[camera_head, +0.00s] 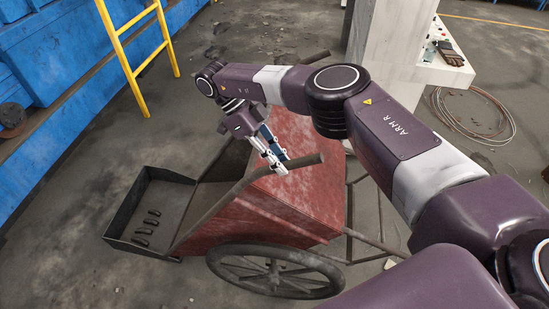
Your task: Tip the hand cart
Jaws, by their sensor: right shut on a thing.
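The hand cart (300,199) has a worn red box body, a dark spoked wheel (272,270) on its near side and long dark bar handles. A flat, dark open tray (135,213) with several small dark pieces lies at its left end. My arm hides part of the cart's far side. My left gripper is not in view.
A yellow ladder (122,55) stands against blue containers (50,75) at the upper left. A pale pillar (390,40) with a control panel (440,45) stands behind my arm. Coiled cable (512,125) lies on the floor at right. The grey floor (75,215) left of the cart is clear.

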